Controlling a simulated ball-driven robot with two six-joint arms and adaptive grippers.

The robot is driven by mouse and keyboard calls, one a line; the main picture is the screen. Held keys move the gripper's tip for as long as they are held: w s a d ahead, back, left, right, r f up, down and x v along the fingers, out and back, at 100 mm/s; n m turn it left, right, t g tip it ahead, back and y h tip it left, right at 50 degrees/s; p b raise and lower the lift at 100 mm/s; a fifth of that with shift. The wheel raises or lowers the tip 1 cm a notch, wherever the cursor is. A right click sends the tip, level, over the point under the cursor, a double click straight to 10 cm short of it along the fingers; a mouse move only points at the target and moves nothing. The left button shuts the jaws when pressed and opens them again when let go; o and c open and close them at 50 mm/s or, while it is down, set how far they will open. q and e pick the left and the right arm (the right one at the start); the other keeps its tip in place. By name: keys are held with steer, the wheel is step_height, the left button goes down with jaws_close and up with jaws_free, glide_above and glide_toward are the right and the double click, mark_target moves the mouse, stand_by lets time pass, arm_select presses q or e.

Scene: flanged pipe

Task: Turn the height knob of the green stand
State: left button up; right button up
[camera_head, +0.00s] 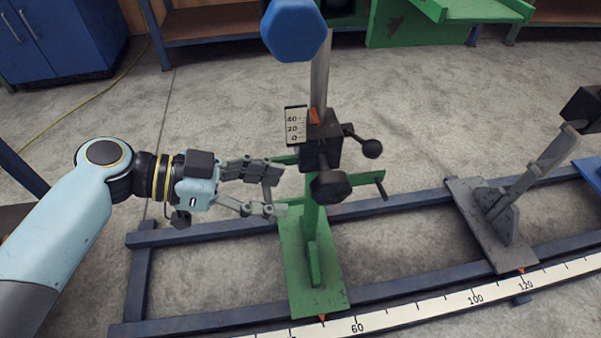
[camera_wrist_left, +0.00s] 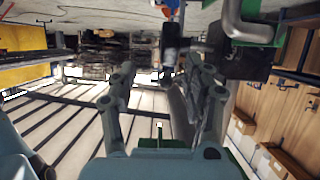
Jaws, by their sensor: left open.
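The green stand (camera_head: 311,255) rises upright from a green base plate in the middle of the head view. Its black clamp block (camera_head: 320,145) surrounds the grey post (camera_head: 320,75). A dark faceted knob (camera_head: 330,187) faces the camera below the block, and a ball-ended lever (camera_head: 371,148) sticks out right. I cannot tell for certain which is the height knob. My left gripper (camera_head: 272,191) is open and empty, just left of the stand and lower than the block. The left wrist view shows its fingers (camera_wrist_left: 160,85) apart, with dark knob-like parts (camera_wrist_left: 171,45) beyond. My right gripper is out of view.
A small scale plate (camera_head: 296,124) sits left of the post, and a blue faceted piece (camera_head: 294,30) is at its top. Blue rails (camera_head: 400,203) run under the stand. A second grey stand (camera_head: 492,215) is at right. A white ruler (camera_head: 440,308) crosses the front.

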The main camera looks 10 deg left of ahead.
mark_target(330, 189)
arm_select(q)
steer(key=x, duration=0.3)
steer(key=w+b+x, duration=0.1)
steer(key=x, duration=0.3)
steer(key=b+x, duration=0.1)
steer(key=x, duration=0.3)
steer(key=shift+w+a+r, duration=0.15)
steer(key=shift+w+r, duration=0.1)
steer(key=shift+r, duration=0.05)
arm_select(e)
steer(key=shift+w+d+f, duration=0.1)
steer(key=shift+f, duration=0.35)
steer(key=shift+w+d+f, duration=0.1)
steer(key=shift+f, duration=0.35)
arm_select(q)
steer(key=shift+c, duration=0.3)
